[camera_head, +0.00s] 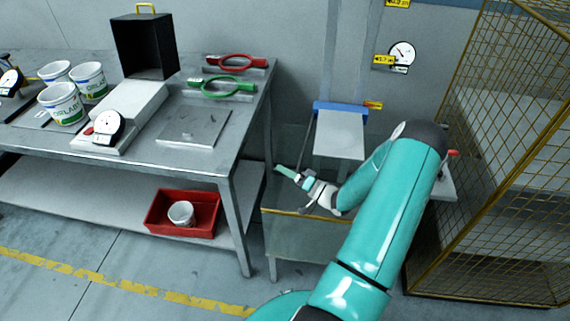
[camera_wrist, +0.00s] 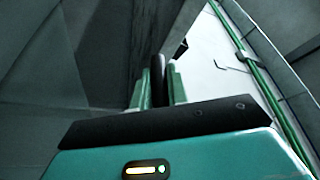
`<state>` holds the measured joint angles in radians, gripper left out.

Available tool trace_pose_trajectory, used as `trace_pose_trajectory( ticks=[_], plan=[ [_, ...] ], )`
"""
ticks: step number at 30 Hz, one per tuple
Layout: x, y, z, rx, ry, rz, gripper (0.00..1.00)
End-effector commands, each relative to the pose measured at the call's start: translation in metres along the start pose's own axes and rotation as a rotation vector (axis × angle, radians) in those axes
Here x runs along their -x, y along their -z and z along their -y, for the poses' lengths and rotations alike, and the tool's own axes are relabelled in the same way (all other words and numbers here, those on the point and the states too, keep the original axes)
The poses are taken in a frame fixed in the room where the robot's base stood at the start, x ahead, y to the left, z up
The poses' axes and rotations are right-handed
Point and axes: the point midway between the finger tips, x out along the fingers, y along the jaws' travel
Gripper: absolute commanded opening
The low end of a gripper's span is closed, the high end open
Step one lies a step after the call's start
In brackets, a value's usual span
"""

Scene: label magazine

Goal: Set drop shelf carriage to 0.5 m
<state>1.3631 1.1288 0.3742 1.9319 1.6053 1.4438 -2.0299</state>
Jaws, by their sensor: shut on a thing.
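The drop shelf carriage is a blue bracket (camera_head: 341,107) with a pale shelf plate (camera_head: 339,137), on a grey upright (camera_head: 352,50) against the wall in the head view. An orange pointer (camera_head: 373,105) sticks out at its right. A dark bar (camera_head: 308,140) slants down from the carriage's left side to my gripper (camera_head: 303,178), which is low and left of the plate. In the wrist view my gripper (camera_wrist: 158,88) has its green fingers close on both sides of a dark bar (camera_wrist: 157,68). My forearm hides part of the area right of the carriage.
A dial gauge (camera_head: 402,54) is on the wall. A metal bench (camera_head: 230,150) with tubs stands left, a yellow mesh cage (camera_head: 500,150) right. A low glassy bin (camera_head: 300,235) is below my gripper.

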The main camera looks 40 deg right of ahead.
Motion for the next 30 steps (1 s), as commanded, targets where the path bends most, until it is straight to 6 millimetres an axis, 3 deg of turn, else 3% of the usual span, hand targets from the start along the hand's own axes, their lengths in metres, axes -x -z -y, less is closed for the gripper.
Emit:
trace_pose_trajectory(
  ticks=[9, 10, 13, 23, 30],
  plan=[
    [0.0, -0.001, -0.001, -0.001, 0.0, 0.001, 0.0],
    [0.0, -0.001, -0.001, -0.001, 0.0, 0.001, 0.18],
    [0.0, -0.001, -0.001, 0.0, 0.0, 0.001, 0.38],
    [0.002, 0.0, -0.001, 0.0, 0.0, 0.0, 0.38],
    [0.034, 0.0, -0.001, 0.0, -0.003, -0.003, 0.38]
  ],
)
